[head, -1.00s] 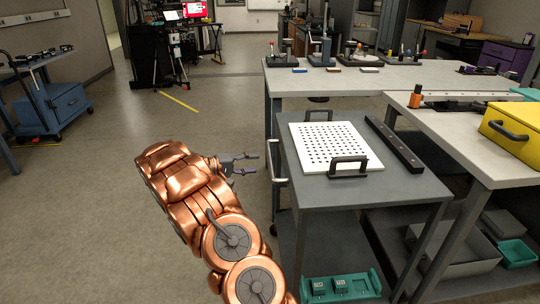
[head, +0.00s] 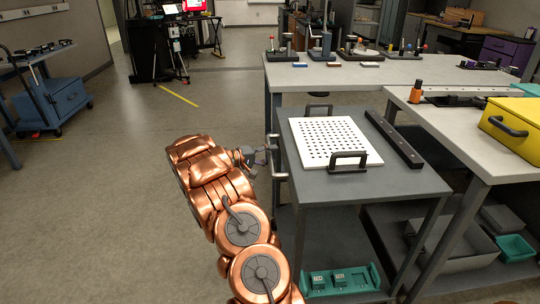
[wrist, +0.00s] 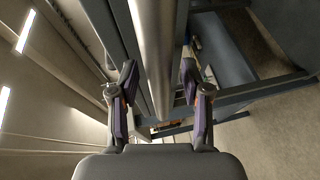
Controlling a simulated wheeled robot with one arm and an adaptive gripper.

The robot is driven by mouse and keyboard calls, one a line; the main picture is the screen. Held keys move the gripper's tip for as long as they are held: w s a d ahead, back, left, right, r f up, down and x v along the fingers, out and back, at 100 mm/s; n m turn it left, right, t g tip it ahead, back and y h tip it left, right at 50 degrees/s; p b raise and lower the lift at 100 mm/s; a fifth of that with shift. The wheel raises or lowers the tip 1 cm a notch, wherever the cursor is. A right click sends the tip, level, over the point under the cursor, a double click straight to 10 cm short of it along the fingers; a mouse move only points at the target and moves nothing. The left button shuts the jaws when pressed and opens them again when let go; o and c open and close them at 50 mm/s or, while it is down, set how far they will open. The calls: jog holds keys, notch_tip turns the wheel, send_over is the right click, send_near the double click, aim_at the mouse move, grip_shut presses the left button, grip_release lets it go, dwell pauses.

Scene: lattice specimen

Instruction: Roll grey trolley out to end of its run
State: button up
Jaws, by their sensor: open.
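The grey trolley (head: 395,178) stands in the middle right, beside the workbench. Its silver push handle (head: 280,176) sticks out from its left side. My gripper (head: 268,156) is open at this handle, reaching in from the left. In the wrist view my gripper (wrist: 160,100) has one dark finger on each side of a silver bar (wrist: 155,45), which looks like the handle. The bar runs between the open fingers with gaps visible. My fingers partly hide the handle's middle in the head view.
A white perforated plate (head: 332,141) with black handles and a black bar (head: 393,139) lie on the trolley top. A teal rack (head: 340,281) sits low down. Workbenches (head: 430,72) stand behind and right. The floor (head: 90,200) to the left is clear.

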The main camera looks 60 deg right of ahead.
grip_shut()
dwell(0.3)
dwell(0.4)
